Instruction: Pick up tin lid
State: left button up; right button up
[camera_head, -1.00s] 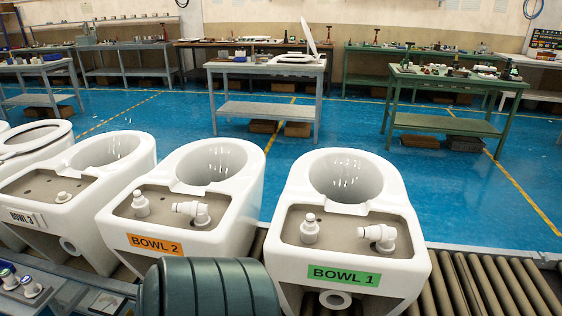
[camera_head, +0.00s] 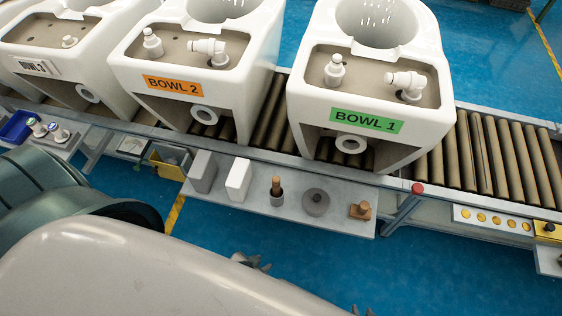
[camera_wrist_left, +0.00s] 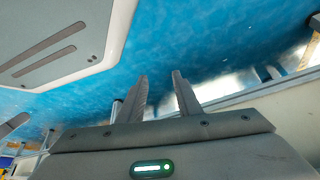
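The tin lid, which looks like a round dark grey disc with a small knob (camera_head: 315,202), lies flat on the narrow grey shelf (camera_head: 345,227) below the conveyor in the head view. My left gripper (camera_head: 252,262) is in front of the shelf, to the lower left of the lid and apart from it. In the left wrist view its two fingers (camera_wrist_left: 160,88) stand apart with nothing between them. Only tips of my right gripper (camera_head: 362,311) show at the bottom edge of the head view, below the lid; their opening is unclear.
A wooden-handled tool in a cup (camera_head: 276,190) and a brown wooden block (camera_head: 360,210) flank the disc. White (camera_head: 238,180) and grey (camera_head: 202,172) boxes stand further left. Bowl 1 (camera_head: 365,121) overhangs behind on the conveyor. Open blue floor lies in front.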

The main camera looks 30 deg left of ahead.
aim_at(315, 200)
jog(key=u, duration=0.5)
jog(key=l+u, duration=0.2)
jog(key=u, duration=0.15)
jog(key=l+u, duration=0.2)
jog(key=u, duration=0.15)
jog(key=l+u, duration=0.1)
jog(key=l, duration=0.25)
jog(key=k+l+u, duration=0.15)
jog(key=l, duration=0.2)
jog(key=k+l+u, duration=0.1)
jog(key=l, duration=0.25)
jog(key=k+l+u, duration=0.1)
jog(key=l, duration=0.2)
jog(key=k+l, duration=0.15)
jog(key=l, duration=0.2)
jog(key=k+l, duration=0.1)
jog(key=l, duration=0.25)
